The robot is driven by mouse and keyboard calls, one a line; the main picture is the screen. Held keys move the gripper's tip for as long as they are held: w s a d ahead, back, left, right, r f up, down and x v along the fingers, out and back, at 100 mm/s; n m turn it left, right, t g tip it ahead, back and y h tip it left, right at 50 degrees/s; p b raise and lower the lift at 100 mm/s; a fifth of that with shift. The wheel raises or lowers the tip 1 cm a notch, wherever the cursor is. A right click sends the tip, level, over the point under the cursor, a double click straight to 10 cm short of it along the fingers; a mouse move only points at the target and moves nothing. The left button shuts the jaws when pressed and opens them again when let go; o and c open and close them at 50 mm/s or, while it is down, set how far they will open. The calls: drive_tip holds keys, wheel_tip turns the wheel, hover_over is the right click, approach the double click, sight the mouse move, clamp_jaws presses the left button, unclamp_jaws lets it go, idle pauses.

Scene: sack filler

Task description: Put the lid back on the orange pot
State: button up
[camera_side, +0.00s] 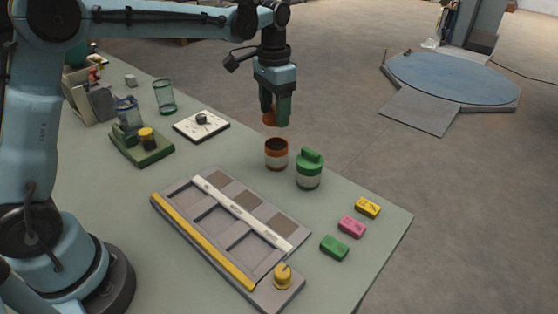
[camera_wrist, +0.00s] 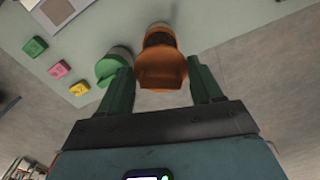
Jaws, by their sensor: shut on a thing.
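The orange pot (camera_side: 276,156) stands upright and open on the table, with a pale band around it and a dark inside. Its orange lid (camera_side: 268,118) is between the fingers of my gripper (camera_side: 276,116), held above the pot and apart from it. In the wrist view the lid (camera_wrist: 162,70) sits between the green fingers of my gripper (camera_wrist: 163,86), and the pot (camera_wrist: 158,37) shows partly behind it. My gripper is shut on the lid. Part of the lid is hidden by a finger in the side view.
A green pot with its green lid on (camera_side: 309,169) stands close to the right of the orange pot. Yellow (camera_side: 367,207), pink (camera_side: 351,226) and green (camera_side: 334,247) blocks lie near the table's right edge. A grey tray (camera_side: 295,233) with compartments lies in front.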

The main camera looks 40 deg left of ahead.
drive_tip(key=shift+f, duration=3.1)
drive_tip(key=shift+f, duration=0.2)
drive_tip(key=o, duration=1.2)
drive_tip(key=shift+r, duration=0.1)
drive_tip(key=shift+r, duration=3.45)
